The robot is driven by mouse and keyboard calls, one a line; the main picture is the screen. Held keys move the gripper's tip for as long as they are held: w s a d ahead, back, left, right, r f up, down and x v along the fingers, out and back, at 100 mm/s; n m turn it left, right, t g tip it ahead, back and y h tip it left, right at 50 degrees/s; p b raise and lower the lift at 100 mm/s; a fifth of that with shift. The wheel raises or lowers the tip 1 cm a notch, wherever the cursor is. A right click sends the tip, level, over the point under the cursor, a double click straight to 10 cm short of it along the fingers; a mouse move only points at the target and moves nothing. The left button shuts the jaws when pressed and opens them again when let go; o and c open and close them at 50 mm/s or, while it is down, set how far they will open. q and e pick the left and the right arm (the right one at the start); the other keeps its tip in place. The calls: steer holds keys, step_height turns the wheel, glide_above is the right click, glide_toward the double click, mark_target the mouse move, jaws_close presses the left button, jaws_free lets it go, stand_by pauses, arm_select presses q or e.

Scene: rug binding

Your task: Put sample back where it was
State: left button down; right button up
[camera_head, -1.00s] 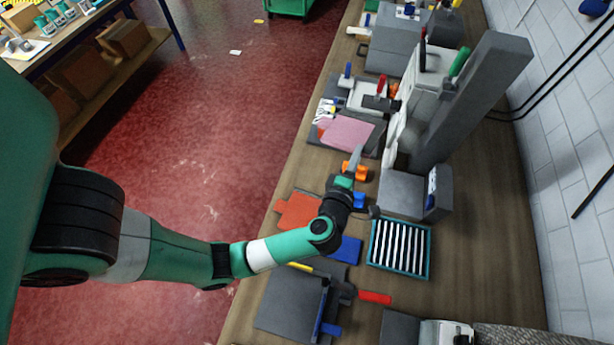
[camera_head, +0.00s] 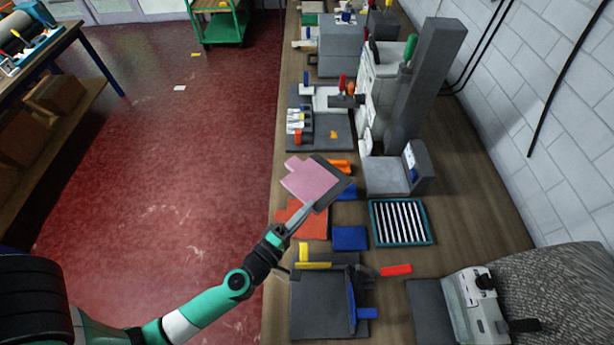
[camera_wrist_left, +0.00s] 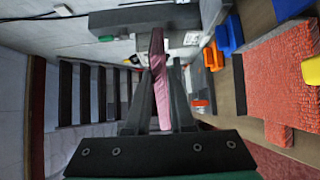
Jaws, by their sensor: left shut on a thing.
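The pink sample (camera_head: 308,178) is a thin, notched flat piece with a dark grey strip along its right side. My left gripper (camera_head: 306,210) is shut on it and holds it tilted above the bench, near the orange sample. In the left wrist view the pink sample (camera_wrist_left: 162,80) stands edge-on between the two dark fingers (camera_wrist_left: 162,112). The orange sample (camera_head: 305,222) lies on the bench below, partly hidden by the held piece and gripper. A blue sample (camera_head: 350,238) lies to its right. My right gripper is not in view.
A grey plate (camera_head: 336,139) lies in front of the tall grey machine (camera_head: 425,85). A teal-framed striped rack (camera_head: 400,222) stands right of the blue sample. A dark grey board (camera_head: 318,310) with yellow and blue parts is nearer.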

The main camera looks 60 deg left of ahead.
mark_target(303, 192)
arm_select(q)
steer(key=w+a+f+b, duration=0.1)
steer(key=a, duration=0.1)
steer(key=w+a+f+b, duration=0.1)
steer(key=a, duration=0.1)
steer(key=w+a+f+b, duration=0.1)
steer(key=a+f+b, duration=0.1)
steer(key=a, duration=0.1)
steer(key=shift+w, duration=0.35)
steer(key=a+f+b, duration=0.1)
steer(key=w+a+f+b, duration=0.1)
steer(key=f, duration=0.1)
steer(key=w+a+f+b, duration=0.1)
steer(key=a+b, duration=0.1)
steer(key=shift+w+f, duration=0.2)
steer(key=shift+f, duration=0.15)
steer(key=shift+w+a+f, duration=0.2)
steer(key=shift+a, duration=0.15)
steer(key=f+b, duration=0.4)
steer(key=shift+w+a, duration=0.2)
steer(key=shift+a, duration=0.15)
steer(key=shift+f+b, duration=0.4)
steer(key=shift+b, duration=0.05)
steer(key=c, duration=0.8)
jaws_free()
steer(key=shift+r, duration=0.1)
